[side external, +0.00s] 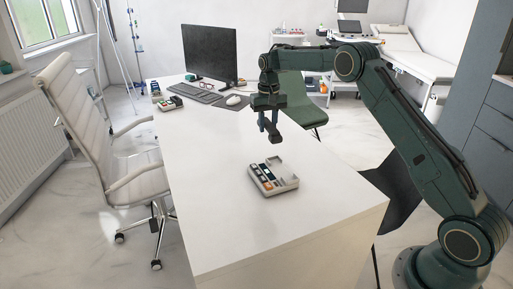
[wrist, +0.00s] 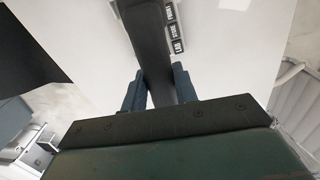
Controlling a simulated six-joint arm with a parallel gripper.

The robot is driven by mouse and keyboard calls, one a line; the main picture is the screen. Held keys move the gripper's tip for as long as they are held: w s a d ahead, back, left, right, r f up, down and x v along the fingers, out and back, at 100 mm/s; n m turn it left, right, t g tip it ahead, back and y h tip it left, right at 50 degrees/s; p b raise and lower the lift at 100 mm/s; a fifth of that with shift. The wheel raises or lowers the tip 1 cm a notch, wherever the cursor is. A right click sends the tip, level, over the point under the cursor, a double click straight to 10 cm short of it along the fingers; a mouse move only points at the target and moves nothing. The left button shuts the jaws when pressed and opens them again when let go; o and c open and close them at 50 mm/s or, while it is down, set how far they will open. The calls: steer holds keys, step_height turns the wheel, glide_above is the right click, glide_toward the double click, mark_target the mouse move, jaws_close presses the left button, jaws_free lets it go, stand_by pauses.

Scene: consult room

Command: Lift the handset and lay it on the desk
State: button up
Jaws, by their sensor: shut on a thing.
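The dark handset (side external: 273,134) is held in the air above the white desk (side external: 215,205), apart from the phone base. In the wrist view the handset (wrist: 152,45) runs between my two blue-grey fingers and hides much of the view. My gripper (side external: 267,121) is shut on it; the fingers also show in the wrist view (wrist: 158,88). The pale phone base (side external: 287,182) stands on the desk below, with a row of keys and an empty cradle. A few of its labelled keys (wrist: 173,30) show beside the handset in the wrist view.
A monitor (side external: 210,52), a keyboard (side external: 197,94), a mouse (side external: 233,100) and a small device (side external: 170,103) stand toward the far end of the desk. A white chair (side external: 98,125) is at the left. The desk left of and in front of the base is clear.

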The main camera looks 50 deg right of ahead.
mark_target(226, 191)
steer(key=w+a+f+m, duration=0.1)
steer(key=w+a+f, duration=0.1)
steer(key=a+f, duration=0.3)
steer(key=w+a+f+m, duration=0.2)
steer(key=a+f, duration=0.4)
steer(key=a, duration=0.4)
steer(key=shift+w+a+f, duration=0.3)
steer(key=shift+w, duration=0.3)
steer(key=shift+f, duration=0.15)
steer(key=shift+f, duration=3.2)
steer(key=shift+f, duration=0.6)
steer(key=o, duration=1.1)
step_height(226, 191, up, 14)
steer(key=shift+f, duration=0.1)
